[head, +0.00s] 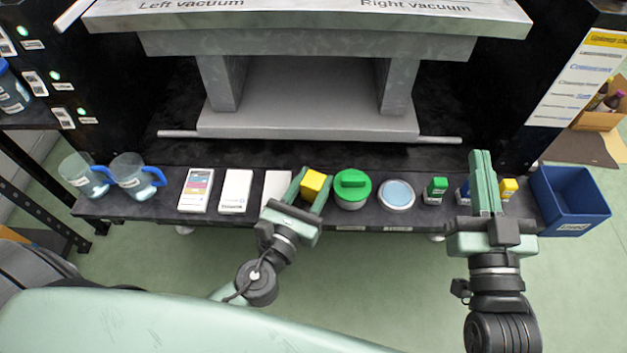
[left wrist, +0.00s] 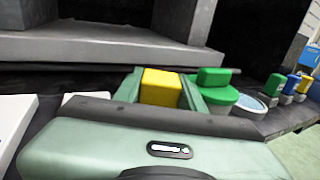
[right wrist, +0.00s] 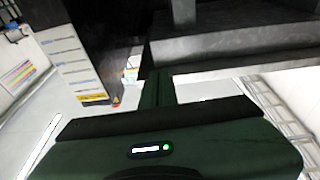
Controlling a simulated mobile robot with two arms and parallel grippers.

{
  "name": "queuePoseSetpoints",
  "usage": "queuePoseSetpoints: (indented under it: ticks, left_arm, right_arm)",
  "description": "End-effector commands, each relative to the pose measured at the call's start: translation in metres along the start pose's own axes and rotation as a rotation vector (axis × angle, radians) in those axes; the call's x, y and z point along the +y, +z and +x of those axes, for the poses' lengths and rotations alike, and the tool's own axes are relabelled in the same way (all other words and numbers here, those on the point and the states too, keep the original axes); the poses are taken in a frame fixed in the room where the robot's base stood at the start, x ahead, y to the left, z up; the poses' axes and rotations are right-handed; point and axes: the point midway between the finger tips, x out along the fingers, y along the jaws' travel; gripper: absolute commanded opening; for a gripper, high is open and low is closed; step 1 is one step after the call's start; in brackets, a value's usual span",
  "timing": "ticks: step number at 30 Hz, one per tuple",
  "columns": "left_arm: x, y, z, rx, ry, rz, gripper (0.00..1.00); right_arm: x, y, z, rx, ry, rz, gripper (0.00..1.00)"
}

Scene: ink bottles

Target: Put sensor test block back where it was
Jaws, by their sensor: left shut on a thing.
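A yellow block (head: 313,183), the likely sensor test block, sits between the fingers of my left gripper (head: 311,186). The left gripper is shut on it, over the front shelf between a white item and a green-lidded jar. In the left wrist view the block (left wrist: 161,87) shows its top and near face between the two fingers. Its underside is hidden, so I cannot tell whether it touches the shelf. My right gripper (head: 484,180) has its fingers together and looks empty, in front of the small bottles at the right. It also shows in the right wrist view (right wrist: 158,88).
The dark shelf (head: 330,214) holds white flat boxes (head: 235,191), a green-lidded jar (head: 352,190), a round dish (head: 397,195) and small bottles with green (head: 437,187) and yellow (head: 508,188) caps. Pitchers (head: 132,178) stand left; a blue bin (head: 570,200) is at right.

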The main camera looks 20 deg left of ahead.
Motion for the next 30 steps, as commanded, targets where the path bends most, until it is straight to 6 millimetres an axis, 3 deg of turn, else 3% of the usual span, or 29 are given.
queuePoseSetpoints:
  ticks: [2, 3, 5, 6, 25, 30]
  left_arm:
    - [0.0, 0.0, 0.0, -0.001, 0.0, 0.0, 0.0]
    - [0.0, 0.0, 0.0, 0.0, 0.0, 0.0, 0.42]
    - [0.0, 0.0, 0.0, 0.0, 0.0, 0.0, 0.59]
    - [0.0, 0.0, 0.0, 0.0, -0.001, 0.0, 0.61]
    - [-0.004, 0.002, -0.001, 0.001, -0.011, -0.004, 0.61]
    - [-0.005, 0.008, -0.001, 0.0, -0.011, -0.004, 0.61]
  right_arm:
    - [0.0, -0.001, 0.001, 0.004, -0.001, 0.0, 0.0]
    - [0.0, -0.001, 0.001, 0.005, -0.001, 0.0, 0.0]
    - [0.0, -0.001, 0.001, 0.004, -0.001, 0.0, 0.0]
    - [0.0, -0.001, 0.001, 0.004, -0.001, 0.0, 0.0]
    - [-0.001, -0.001, 0.001, -0.008, -0.001, 0.001, 0.0]
    - [0.002, 0.018, -0.002, -0.113, 0.004, -0.002, 0.0]
